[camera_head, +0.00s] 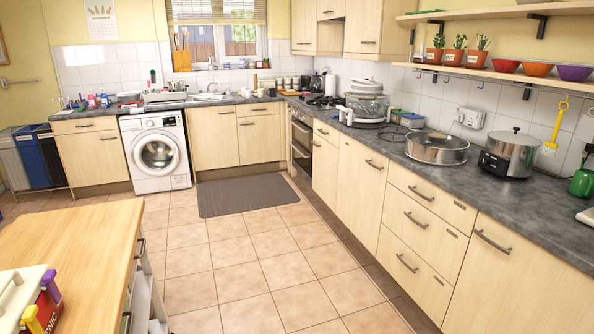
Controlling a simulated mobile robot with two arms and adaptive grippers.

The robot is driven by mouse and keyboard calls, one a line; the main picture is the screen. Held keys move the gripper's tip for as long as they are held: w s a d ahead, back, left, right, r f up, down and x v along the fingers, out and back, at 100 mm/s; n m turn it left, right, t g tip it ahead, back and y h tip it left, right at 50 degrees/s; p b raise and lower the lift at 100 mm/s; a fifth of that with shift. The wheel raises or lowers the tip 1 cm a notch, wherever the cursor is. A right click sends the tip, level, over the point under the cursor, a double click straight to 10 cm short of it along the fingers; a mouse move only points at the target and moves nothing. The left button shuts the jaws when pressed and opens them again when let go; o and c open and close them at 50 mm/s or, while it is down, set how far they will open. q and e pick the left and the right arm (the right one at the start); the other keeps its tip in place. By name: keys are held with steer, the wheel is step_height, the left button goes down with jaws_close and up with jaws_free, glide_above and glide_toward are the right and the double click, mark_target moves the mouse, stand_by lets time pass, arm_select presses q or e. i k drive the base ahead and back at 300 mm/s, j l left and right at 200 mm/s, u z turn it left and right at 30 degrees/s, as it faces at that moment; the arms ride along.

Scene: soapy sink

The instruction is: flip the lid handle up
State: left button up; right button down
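Several lidded things show, and I cannot tell which one the task means. A glass-bowled cooker (366,108) with a white lid (366,86) stands on the right-hand counter by the wall; the handle on top looks pale and too small for its position to be clear. Nearer, a silver pot (510,154) with a dark knob on its lid sits on a black base. Neither of my grippers is in view.
A wide steel pan (437,149) sits on the grey counter (480,188) between cooker and pot. A shelf (500,75) with bowls and plants hangs above. The wooden table (95,235) is at lower left. The tiled floor (285,260) between is clear, with a grey mat (254,194).

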mark_target(353, 79)
steer(key=i, duration=2.25)
steer(key=i+z, duration=0.15)
steer(key=i, duration=0.35)
steer(key=i+j+z, duration=0.2)
steer(key=i, duration=0.3)
steer(key=i+j+z, duration=0.15)
steer(key=i, duration=0.35)
steer(key=i+j+z, duration=0.2)
steer(key=i, duration=0.25)
steer(key=i+j+z, duration=0.6)
steer(key=i, duration=0.1)
